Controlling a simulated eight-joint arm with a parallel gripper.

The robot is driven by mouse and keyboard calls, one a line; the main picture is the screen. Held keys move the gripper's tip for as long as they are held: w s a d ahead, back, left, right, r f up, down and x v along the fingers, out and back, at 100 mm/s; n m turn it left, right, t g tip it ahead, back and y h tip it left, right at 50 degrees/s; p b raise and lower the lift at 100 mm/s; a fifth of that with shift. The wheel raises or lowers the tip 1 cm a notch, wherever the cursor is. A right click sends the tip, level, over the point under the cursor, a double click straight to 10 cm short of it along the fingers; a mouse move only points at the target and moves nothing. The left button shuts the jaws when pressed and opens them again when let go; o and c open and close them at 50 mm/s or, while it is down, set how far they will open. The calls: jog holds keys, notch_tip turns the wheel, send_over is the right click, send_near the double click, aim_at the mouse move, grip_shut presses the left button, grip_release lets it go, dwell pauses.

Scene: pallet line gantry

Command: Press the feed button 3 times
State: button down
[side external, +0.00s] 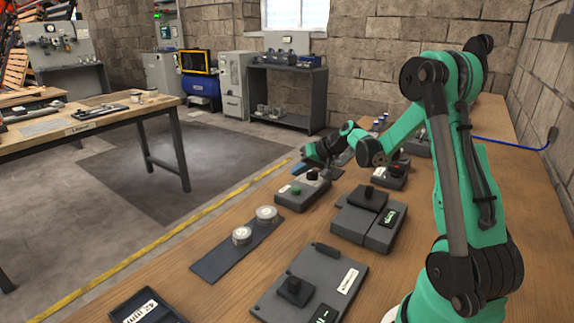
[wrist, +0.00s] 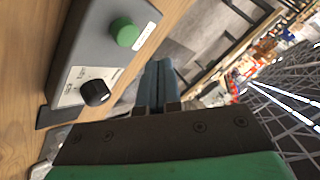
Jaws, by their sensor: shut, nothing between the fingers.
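A grey control box (side external: 303,193) on the wooden bench carries a green button (side external: 296,190) and a black knob (side external: 312,175). In the wrist view the green button (wrist: 125,32) and black knob (wrist: 95,92) are at upper left, on the box's face (wrist: 90,45). The labels are too small to read, so I cannot tell which control is named feed. My gripper (side external: 299,168) is beyond the box in the side view. Its blue fingers (wrist: 158,85) are together and empty, to the right of the box in the wrist view and apart from the green button.
Another control box (side external: 389,182) stands right of my gripper. Larger grey devices (side external: 366,222) and (side external: 312,282) and a dark strip with two round metal pieces (side external: 237,250) sit nearer. The bench edge runs along the left, beside a yellow floor line (side external: 160,240).

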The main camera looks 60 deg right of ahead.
aim_at(299, 189)
jog(key=shift+f, duration=1.05)
dwell(1.3)
jog(key=shift+f, duration=0.4)
jog(key=shift+f, duration=0.5)
dwell(0.5)
jog(key=shift+r, duration=0.95)
jog(key=shift+r, duration=0.1)
jog(key=shift+r, duration=2.4)
dwell(0.7)
